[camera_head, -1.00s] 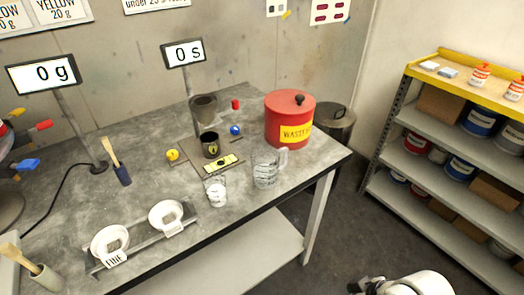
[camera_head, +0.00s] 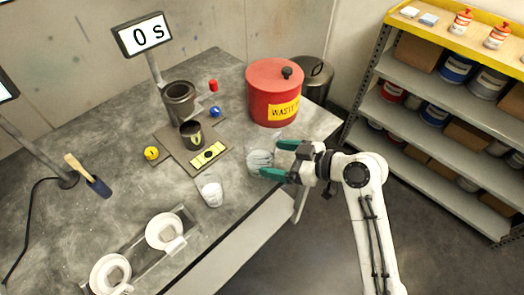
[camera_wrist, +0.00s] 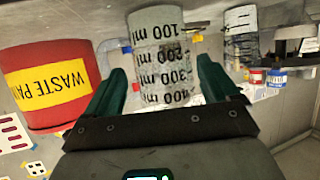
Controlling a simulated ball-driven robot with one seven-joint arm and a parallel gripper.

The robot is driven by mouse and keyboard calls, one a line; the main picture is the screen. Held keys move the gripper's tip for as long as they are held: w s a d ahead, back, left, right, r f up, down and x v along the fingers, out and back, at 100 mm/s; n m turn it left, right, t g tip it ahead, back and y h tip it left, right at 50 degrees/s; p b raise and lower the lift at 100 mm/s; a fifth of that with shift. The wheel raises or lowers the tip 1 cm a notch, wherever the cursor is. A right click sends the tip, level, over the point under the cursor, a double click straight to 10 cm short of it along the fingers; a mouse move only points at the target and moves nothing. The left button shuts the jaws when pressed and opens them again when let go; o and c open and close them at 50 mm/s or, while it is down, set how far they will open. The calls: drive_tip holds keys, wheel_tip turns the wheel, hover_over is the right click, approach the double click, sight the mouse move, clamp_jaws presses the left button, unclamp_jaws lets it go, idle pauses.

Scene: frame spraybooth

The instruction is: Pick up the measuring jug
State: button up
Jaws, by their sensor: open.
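The measuring jug (camera_head: 257,161) is clear with dark markings and stands near the table's front edge, partly hidden by my gripper. My gripper (camera_head: 269,161) has green fingers, is open and reaches in from the right at the jug. In the wrist view the jug (camera_wrist: 160,48) appears upside down, its "100 ml" to "400 ml" scale showing between the two spread fingers (camera_wrist: 160,72). The fingers lie on either side of it in that picture; I cannot tell whether they touch it.
A red waste paint bin (camera_head: 272,88) stands behind the jug. A smaller clear cup (camera_head: 210,191) stands to its front left. A dark cup (camera_head: 191,134) and a yellow level (camera_head: 208,154) are to the left. Shelves (camera_head: 440,140) stand at the right, beyond a floor gap.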

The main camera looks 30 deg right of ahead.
drive_tip(key=shift+f+p+x, duration=0.15)
drive_tip(key=shift+p+x, duration=0.25)
drive_tip(key=shift+x, duration=1)
drive_tip(key=shift+f+p+x, duration=0.2)
drive_tip(key=shift+p+x, duration=0.2)
drive_tip(key=shift+x, duration=1)
drive_tip(key=shift+s, duration=0.15)
drive_tip(key=shift+c, duration=0.5)
drive_tip(key=c, duration=0.8)
